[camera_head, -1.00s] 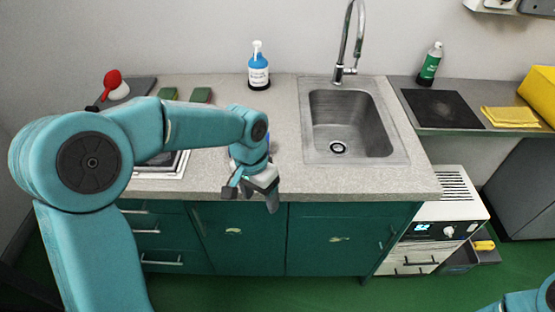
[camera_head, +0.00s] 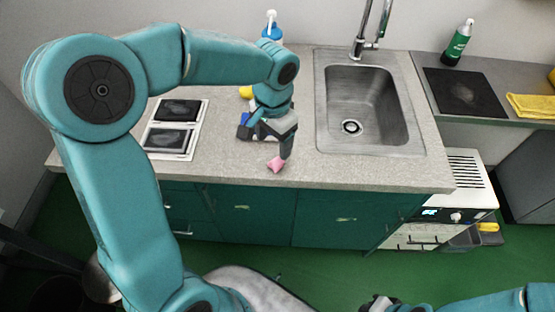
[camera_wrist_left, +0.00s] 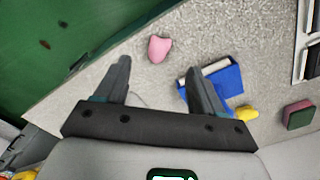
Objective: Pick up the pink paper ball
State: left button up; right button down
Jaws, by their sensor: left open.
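The pink paper ball (camera_head: 276,165) lies on the grey counter near its front edge. In the left wrist view the pink ball (camera_wrist_left: 159,48) sits just beyond and between the two fingertips, touching neither as far as I can see. My left gripper (camera_head: 269,143) is open and empty, pointing down over the counter by the ball; its fingers also show in the wrist view (camera_wrist_left: 158,67). Part of my right gripper (camera_head: 381,303) shows at the bottom edge; its jaws cannot be made out.
A blue object with a pale top (camera_wrist_left: 226,80) lies by one left finger, with a yellow item (camera_wrist_left: 246,113) and a green-and-red block (camera_wrist_left: 299,115) nearby. The sink (camera_head: 365,110) is to the right. A framed dark double panel (camera_head: 174,128) lies left.

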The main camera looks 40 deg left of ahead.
aim_at(274, 160)
pick_arm(q)
jog(key=f, duration=0.4)
jog(key=shift+s+d, duration=0.1)
jog(key=shift+d, duration=0.1)
jog(key=f, duration=0.2)
jog(key=f+p, duration=0.1)
jog(key=f, duration=0.2)
jog(key=shift+w+a+f, duration=0.2)
jog(key=c, duration=1.1)
